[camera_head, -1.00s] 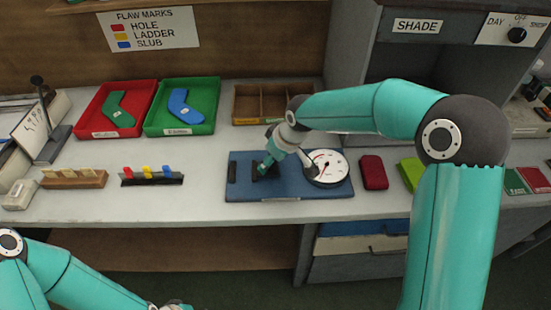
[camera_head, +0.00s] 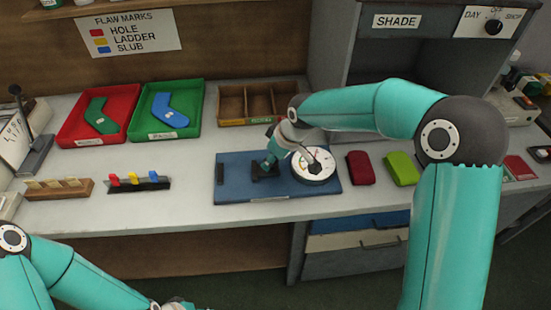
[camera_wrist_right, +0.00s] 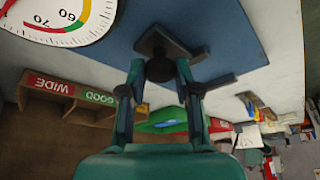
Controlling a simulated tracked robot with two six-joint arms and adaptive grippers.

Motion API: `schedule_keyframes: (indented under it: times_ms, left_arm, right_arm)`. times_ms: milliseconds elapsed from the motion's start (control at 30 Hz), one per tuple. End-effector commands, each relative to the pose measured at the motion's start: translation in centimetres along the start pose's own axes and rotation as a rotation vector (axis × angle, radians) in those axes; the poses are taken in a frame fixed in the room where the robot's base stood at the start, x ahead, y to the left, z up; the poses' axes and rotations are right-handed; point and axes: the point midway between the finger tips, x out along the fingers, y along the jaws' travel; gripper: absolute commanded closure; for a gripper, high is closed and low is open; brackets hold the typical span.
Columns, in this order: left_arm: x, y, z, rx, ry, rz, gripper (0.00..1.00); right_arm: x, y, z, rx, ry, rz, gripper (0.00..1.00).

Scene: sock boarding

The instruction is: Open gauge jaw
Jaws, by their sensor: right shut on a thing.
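The gauge is a blue plate (camera_head: 230,185) on the bench with a round white dial (camera_head: 314,165) on its right part and a dark jaw piece (camera_head: 264,173) left of the dial. My right gripper (camera_head: 268,164) reaches down to the dark jaw piece. In the right wrist view, the right gripper's fingers (camera_wrist_right: 159,72) are closed around a dark round knob (camera_wrist_right: 159,69) above the plate. The dial's edge (camera_wrist_right: 60,30) shows there at upper left. My left arm comes in at the bottom left; its gripper end (camera_head: 176,305) is mostly cut off.
A red tray (camera_head: 69,130) and a green tray (camera_head: 151,133) hold socks behind the gauge. A wooden compartment box (camera_head: 228,122) stands behind the plate. A red pad (camera_head: 360,168) and a lime pad (camera_head: 402,168) lie at right. A rack of coloured tabs (camera_head: 140,185) stands at left.

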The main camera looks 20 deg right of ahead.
Motion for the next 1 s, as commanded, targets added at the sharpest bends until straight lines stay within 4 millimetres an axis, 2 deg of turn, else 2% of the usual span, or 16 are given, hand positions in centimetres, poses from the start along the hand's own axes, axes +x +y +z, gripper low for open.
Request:
schedule_keyframes:
  times_ms: [133, 467, 500, 600, 1000]
  left_arm:
    - [0.45, -0.19, 0.01, -0.001, 0.0, 0.0, 0.6]
    - [0.4, -0.17, 0.01, -0.001, 0.0, 0.0, 0.6]
    - [0.4, -0.17, 0.01, -0.001, 0.0, 0.0, 0.6]
    - [0.4, -0.17, 0.01, -0.001, 0.0, 0.0, 0.6]
    - [0.35, -0.16, 0.0, -0.001, 0.0, 0.0, 0.6]
  right_arm:
    - [-0.45, 1.48, 1.37, 0.001, -0.003, -0.001, 1.0]
    - [-0.55, 1.57, 1.43, -0.004, -0.003, -0.003, 1.0]
    - [-0.55, 1.57, 1.42, -0.005, -0.003, -0.003, 0.61]
    - [-0.54, 1.56, 1.4, -0.005, -0.003, -0.003, 0.45]
    - [-0.94, 1.58, 1.33, -0.005, -0.001, -0.002, 0.43]
